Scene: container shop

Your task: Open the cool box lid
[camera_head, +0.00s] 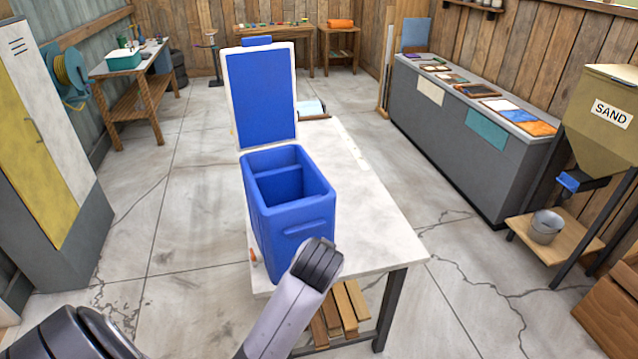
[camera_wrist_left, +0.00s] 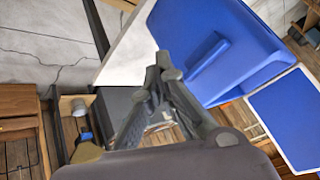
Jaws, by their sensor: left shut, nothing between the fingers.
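The blue cool box (camera_head: 278,235) stands on the white table (camera_head: 365,215) in the head view. Its lid (camera_head: 261,98), a blue panel with a white rim, stands upright at the back edge, so the box is open. The inside shows a divider and looks empty. In the left wrist view the box (camera_wrist_left: 225,70) is at the upper right and the lid (camera_wrist_left: 290,115) at the lower right, both turned over. My left gripper (camera_wrist_left: 160,68) is shut and empty, beside the box's handle side. In the head view my arm hides part of the box's lower front. My right gripper is not in view.
A grey counter (camera_head: 450,130) with sample panels runs along the right. A sand hopper (camera_head: 605,110) stands at the far right, with a metal bucket (camera_head: 546,224) below it. A locker (camera_head: 45,150) is at the left.

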